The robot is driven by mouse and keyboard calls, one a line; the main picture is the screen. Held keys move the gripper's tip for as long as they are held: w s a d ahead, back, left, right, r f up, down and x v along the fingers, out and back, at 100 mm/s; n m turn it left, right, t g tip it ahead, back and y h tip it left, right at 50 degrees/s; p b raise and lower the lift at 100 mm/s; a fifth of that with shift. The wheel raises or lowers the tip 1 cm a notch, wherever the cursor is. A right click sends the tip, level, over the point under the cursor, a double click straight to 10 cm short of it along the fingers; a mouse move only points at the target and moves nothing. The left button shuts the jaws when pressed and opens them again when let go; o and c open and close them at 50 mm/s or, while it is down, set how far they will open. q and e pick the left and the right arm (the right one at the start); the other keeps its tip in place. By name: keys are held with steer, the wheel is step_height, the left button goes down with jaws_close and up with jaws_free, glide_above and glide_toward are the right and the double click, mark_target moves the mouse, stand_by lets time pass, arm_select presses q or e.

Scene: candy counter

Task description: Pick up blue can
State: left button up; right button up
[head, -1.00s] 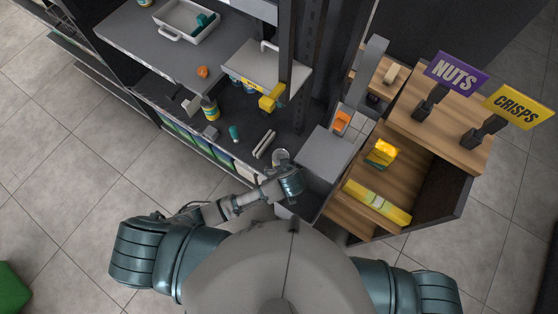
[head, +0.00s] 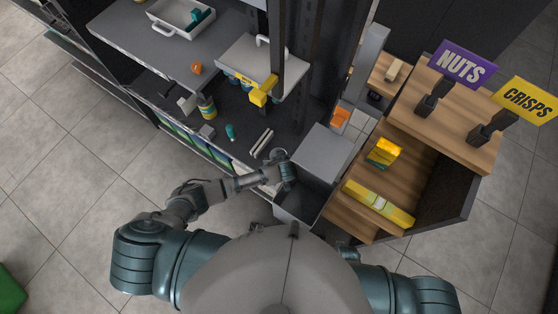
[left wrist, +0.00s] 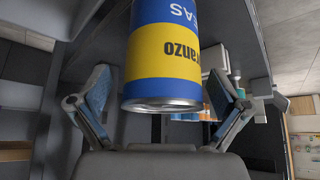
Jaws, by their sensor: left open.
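In the left wrist view a blue can (left wrist: 163,60) with a yellow band and dark upside-down lettering fills the upper middle. Its silver rim faces down in the picture, and its top is cut off by the frame. My left gripper (left wrist: 158,85) is open, one finger on each side of the can, with visible gaps to it. In the head view my left arm reaches from the left to the shelf's front edge; its fingers and the held-off can cannot be made out clearly there. My right gripper is in neither view.
A dark lower shelf (head: 232,108) holds a yellow-labelled container (head: 207,106), a small teal item (head: 230,132) and an orange item (head: 196,68) lies above. A white basket (head: 181,17) sits on the grey upper shelf. A wooden display (head: 400,190) with yellow packs stands at right.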

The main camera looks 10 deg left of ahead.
arm_select(q)
steer(key=shift+w+d+f, duration=0.1)
steer(key=shift+w+f, duration=0.05)
steer(key=shift+f, duration=0.1)
steer(key=shift+a, duration=0.35)
steer(key=c, duration=0.6)
steer(key=shift+a, duration=0.15)
steer(key=c, duration=0.8)
steer(key=shift+c, duration=0.8)
steer(key=shift+d, duration=0.25)
steer(key=shift+d+r, duration=0.1)
steer(key=shift+r, duration=0.05)
